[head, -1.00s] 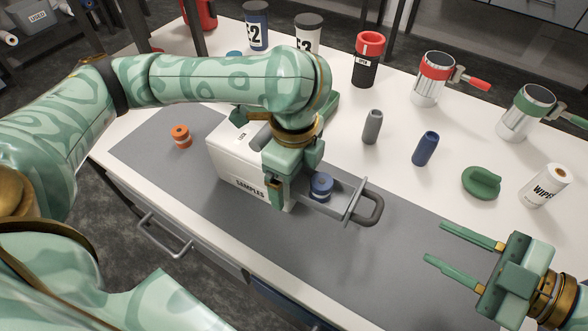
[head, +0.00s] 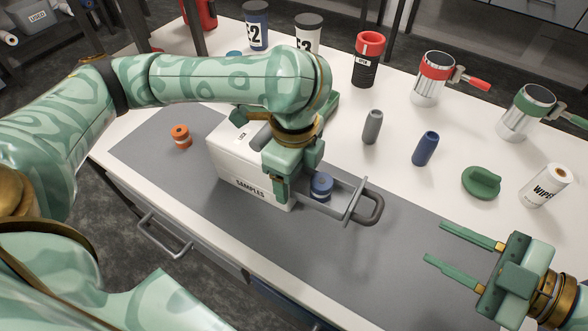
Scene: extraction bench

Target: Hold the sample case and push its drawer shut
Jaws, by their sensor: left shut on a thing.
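The white sample case (head: 225,165), labelled SAMPLES, stands upright on the grey mat. Its grey drawer (head: 335,205) is pulled out to the right, with a dark loop handle (head: 373,208) at its front. A blue round jar (head: 321,185) sits in the drawer. My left gripper (head: 280,188) is shut on the sample case at its right end, and my wrist hides part of the case top. My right gripper (head: 432,241) is open and empty, its fingers pointing left, to the right of the drawer handle and apart from it.
An orange jar (head: 181,136) is left of the case. A grey cylinder (head: 372,127), a blue cylinder (head: 425,148), a green lid-like object (head: 482,182) and a wipes roll (head: 547,185) stand behind on the bench. The mat (head: 390,260) between handle and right gripper is clear.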

